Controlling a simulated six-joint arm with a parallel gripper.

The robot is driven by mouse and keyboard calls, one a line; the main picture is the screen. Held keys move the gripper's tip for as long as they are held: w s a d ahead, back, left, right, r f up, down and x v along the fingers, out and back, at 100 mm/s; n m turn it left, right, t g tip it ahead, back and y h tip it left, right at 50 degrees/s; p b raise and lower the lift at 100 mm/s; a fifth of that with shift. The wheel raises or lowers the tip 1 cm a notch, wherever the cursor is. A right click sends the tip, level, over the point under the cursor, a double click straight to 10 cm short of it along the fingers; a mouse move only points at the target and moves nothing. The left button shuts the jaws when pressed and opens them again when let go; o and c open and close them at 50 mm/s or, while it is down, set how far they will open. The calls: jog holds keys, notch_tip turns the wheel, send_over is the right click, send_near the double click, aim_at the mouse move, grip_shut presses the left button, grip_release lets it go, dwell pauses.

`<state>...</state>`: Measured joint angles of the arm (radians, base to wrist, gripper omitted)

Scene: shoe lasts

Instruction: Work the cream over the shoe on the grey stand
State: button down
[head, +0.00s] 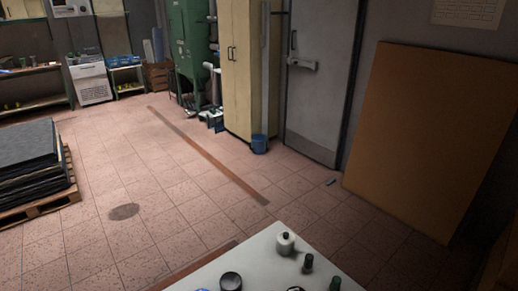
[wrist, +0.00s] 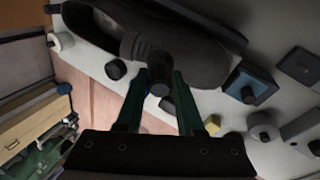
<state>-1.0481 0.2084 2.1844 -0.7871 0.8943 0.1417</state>
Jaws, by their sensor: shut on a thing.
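I cannot tell whether the held thing touches the shoe. The grey stand cannot be made out under the shoe, and no cream can be made out on the dark surface. The head view shows neither the shoe nor my gripper.
The pale table (head: 262,262) holds a white bottle (head: 285,243), a dark round jar (head: 231,281) and small dark bottles (head: 307,263). In the wrist view, a blue box (wrist: 250,82), a dark block (wrist: 300,65) and a grey round container (wrist: 264,130) stand right of the gripper.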

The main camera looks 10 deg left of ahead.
jog(key=shift+s+a+f, duration=0.2)
jog(key=shift+s+f, duration=0.05)
jog(key=shift+s, duration=0.45)
jog(key=shift+s+a+f, duration=0.15)
jog(key=shift+s+f, duration=0.1)
jog(key=shift+s, duration=0.4)
jog(key=shift+w+d+r, duration=0.4)
jog(key=shift+w+d, duration=0.3)
jog(key=shift+w, duration=0.05)
jog(key=shift+w+d+r, duration=0.4)
jog(key=shift+w+d, duration=0.25)
jog(key=shift+w, duration=0.05)
jog(key=shift+s+a+f, duration=0.6)
jog(key=shift+s+a, duration=0.25)
jog(key=shift+a, duration=0.4)
jog(key=shift+s+a+f, duration=0.55)
jog(key=shift+s+a, duration=0.25)
jog(key=shift+a, duration=0.45)
jog(key=shift+s+a+f, duration=0.6)
jog(key=shift+s+a, duration=0.25)
jog(key=shift+a, duration=0.4)
notch_tip(320, 180, up, 8)
jog(key=shift+s+a, duration=0.25)
